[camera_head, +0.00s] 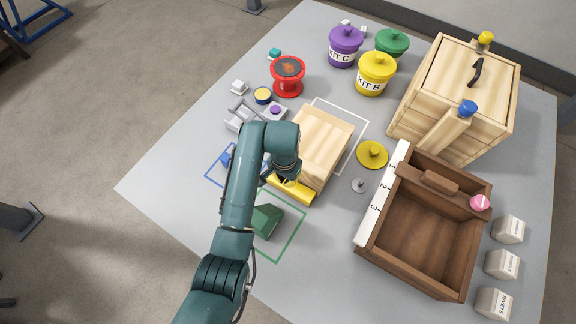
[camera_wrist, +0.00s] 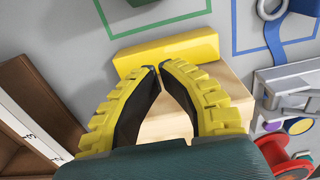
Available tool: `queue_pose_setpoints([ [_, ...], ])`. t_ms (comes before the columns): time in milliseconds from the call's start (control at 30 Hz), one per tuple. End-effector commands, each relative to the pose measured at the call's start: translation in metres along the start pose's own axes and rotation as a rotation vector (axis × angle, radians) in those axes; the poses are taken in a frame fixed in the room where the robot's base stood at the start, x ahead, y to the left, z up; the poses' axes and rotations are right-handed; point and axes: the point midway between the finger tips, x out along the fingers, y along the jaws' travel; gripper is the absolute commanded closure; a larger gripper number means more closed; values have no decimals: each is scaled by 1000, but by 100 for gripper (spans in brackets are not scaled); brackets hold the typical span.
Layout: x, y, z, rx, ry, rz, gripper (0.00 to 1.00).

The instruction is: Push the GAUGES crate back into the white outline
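The light wooden crate (camera_head: 322,142) stands in the middle of the table; no GAUGES lettering shows. It sits partly over the white outline (camera_head: 357,121), whose far and right sides lie bare; the crate is offset toward the lower left. A yellow bar (camera_head: 293,189) lies along the crate's near side. In the wrist view the crate's pale wood (camera_wrist: 165,122) is beneath my fingers, with the yellow bar (camera_wrist: 172,50) just past the fingertips. My gripper (camera_wrist: 158,67) is shut, its tips together and empty. I cannot tell whether it touches the bar or crate.
A green block (camera_head: 266,220) lies in the green outline near the crate. A grey fixture (camera_head: 240,118) and red spool (camera_head: 288,76) stand left and behind. A yellow lid (camera_head: 372,154) and grey knob (camera_head: 359,186) lie right, before the brown tray (camera_head: 415,235).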

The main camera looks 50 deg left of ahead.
Motion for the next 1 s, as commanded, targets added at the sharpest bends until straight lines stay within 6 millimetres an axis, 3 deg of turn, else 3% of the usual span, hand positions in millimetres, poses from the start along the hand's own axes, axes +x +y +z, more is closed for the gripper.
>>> queue_pose_setpoints([
  [33, 18, 1, 1, 0, -5, 2, 100],
  [100, 34, 1, 1, 0, -3, 1, 100],
  [367, 88, 0, -2, 0, 1, 0, 100],
  [433, 84, 0, -18, 1, 6, -2, 100],
  [600, 82, 0, -35, 1, 2, -1, 100],
  [1000, 78, 1, -40, 0, 1, -1, 100],
])
